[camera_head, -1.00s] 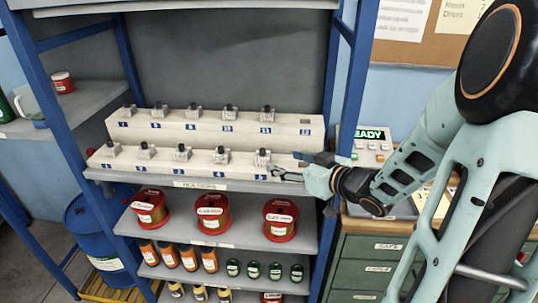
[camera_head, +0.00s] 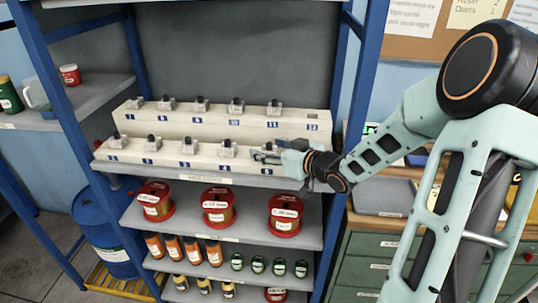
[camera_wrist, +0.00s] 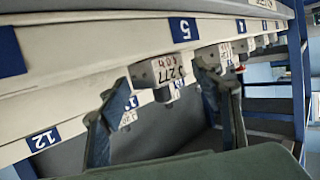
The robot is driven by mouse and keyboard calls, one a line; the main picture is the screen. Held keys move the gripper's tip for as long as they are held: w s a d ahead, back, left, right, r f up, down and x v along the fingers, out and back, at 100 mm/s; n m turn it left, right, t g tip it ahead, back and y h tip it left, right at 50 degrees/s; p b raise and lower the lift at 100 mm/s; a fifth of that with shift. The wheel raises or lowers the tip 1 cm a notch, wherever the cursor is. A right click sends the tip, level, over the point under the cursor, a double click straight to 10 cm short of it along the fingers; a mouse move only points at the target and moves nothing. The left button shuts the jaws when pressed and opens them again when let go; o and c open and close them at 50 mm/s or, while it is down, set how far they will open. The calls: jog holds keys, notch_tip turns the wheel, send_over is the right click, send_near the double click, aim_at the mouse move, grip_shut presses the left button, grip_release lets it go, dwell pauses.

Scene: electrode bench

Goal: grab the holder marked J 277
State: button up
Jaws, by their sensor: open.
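The holder marked J 277 (camera_wrist: 166,72) is a grey-white block with a dark knob, shown upside down in the wrist view by the blue number 5 plate. In the head view, a holder at the right end of the front row is largely hidden by my gripper (camera_head: 264,153). In the wrist view my gripper (camera_wrist: 168,112) is open, one finger on each side of the J 277 holder in the picture. Whether the fingers touch it I cannot tell.
A neighbouring holder (camera_wrist: 213,56) sits close beside the right finger in the wrist view. Several holders stand on the rear step (camera_head: 215,118), whose slot 12 is empty. Red-lidded spools (camera_head: 218,207) stand on the shelf below. A blue post (camera_head: 352,90) rises right of the rack.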

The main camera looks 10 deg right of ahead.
jog(key=shift+w, duration=0.1)
jog(key=c, duration=1.5)
jog(key=shift+c, duration=0.2)
jog(key=shift+r, duration=0.15)
